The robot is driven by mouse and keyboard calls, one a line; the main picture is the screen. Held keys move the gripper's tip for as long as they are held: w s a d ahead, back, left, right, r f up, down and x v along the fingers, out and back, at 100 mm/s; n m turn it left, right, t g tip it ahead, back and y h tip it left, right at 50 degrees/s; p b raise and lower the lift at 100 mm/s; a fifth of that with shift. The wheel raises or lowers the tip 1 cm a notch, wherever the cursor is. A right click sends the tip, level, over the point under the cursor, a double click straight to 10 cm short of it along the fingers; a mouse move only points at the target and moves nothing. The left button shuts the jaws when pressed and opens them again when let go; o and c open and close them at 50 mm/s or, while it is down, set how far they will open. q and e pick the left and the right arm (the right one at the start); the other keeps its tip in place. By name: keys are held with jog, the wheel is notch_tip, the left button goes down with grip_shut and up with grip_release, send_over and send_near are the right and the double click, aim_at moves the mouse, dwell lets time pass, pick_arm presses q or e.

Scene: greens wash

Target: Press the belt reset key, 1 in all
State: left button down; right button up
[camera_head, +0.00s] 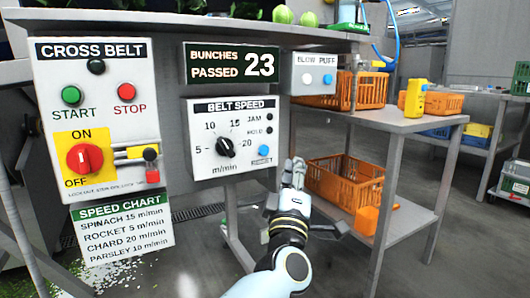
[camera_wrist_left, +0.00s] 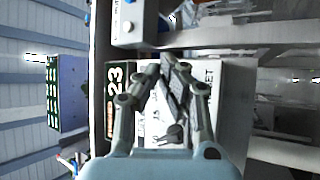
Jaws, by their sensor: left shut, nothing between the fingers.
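The belt reset key is a small blue button (camera_head: 263,151) at the lower right of the white BELT SPEED panel (camera_head: 205,165), with a small label under it. My left gripper (camera_head: 294,165) is shut and empty, just right of the panel's edge in the head view, with its fingers pointing up. In the left wrist view the shut fingers (camera_wrist_left: 176,68) are in front of the panel (camera_wrist_left: 235,90), which appears turned sideways. Part of the key's label shows beside the fingers there, and the key itself is hidden. I cannot tell whether the fingers touch the panel. My right gripper is not in view.
The black speed dial (camera_head: 226,147) is left of the key. The PASSED counter (camera_head: 231,64) is above, and the BLOW PUFF box (camera_head: 315,75) is at upper right. The CROSS BELT panel (camera_head: 98,185) is at left. A shelf with orange crates (camera_head: 345,182) stands right.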

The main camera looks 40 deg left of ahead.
aim_at(264, 150)
pick_arm(q)
jog(key=w+a, duration=0.1)
jog(key=a, duration=0.1)
jog(key=w+a, duration=0.1)
jog(key=a, duration=0.2)
jog(key=w+a, duration=0.1)
jog(key=a, duration=0.1)
jog(key=shift+a, duration=0.15)
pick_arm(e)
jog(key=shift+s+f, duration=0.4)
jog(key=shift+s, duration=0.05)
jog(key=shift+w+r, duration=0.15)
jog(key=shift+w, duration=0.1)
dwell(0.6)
pick_arm(q)
jog(key=shift+w+a, duration=0.15)
jog(key=shift+a, duration=0.25)
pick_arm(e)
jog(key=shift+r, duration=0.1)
